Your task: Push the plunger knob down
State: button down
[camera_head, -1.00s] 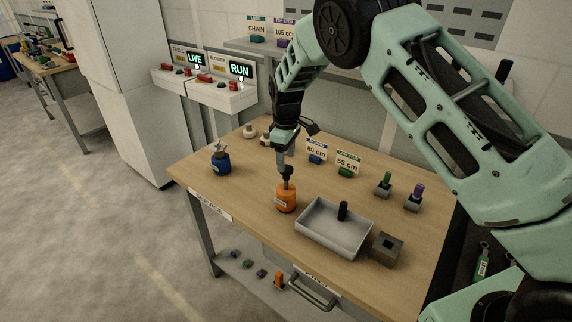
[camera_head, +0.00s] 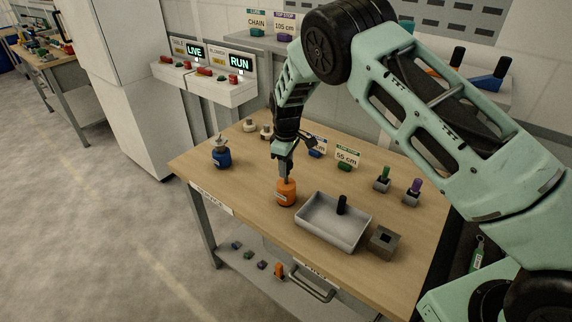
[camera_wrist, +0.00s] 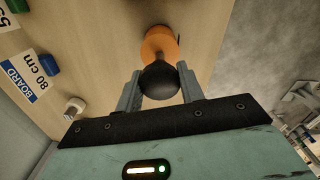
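The orange plunger body (camera_head: 286,194) stands upright on the wooden table, left of the grey tray. In the wrist view, the black round knob (camera_wrist: 159,80) sits on top of the orange body (camera_wrist: 160,42). My gripper (camera_wrist: 160,68) is over it, with its two fingers apart on either side of the knob. I cannot tell whether they squeeze the knob or only straddle it. In the head view my gripper (camera_head: 285,178) points down just above the orange body and hides the knob. How far down the knob sits cannot be told.
The grey tray (camera_head: 314,236) with a black peg (camera_head: 341,204) stands close on the right, beside a grey block (camera_head: 384,242). A blue device (camera_head: 221,156) stands to the left. Small green (camera_head: 383,179) and purple (camera_head: 412,191) pieces stand at right. The table's front left is clear.

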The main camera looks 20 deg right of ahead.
jog(key=shift+f+b, duration=1.6)
jog(key=shift+f, duration=0.1)
jog(key=shift+s+r, duration=0.1)
jog(key=c, duration=0.9)
grip_release()
notch_tip(320, 180, up, 17)
jog(key=b, duration=0.5)
jog(key=shift+r, duration=0.2)
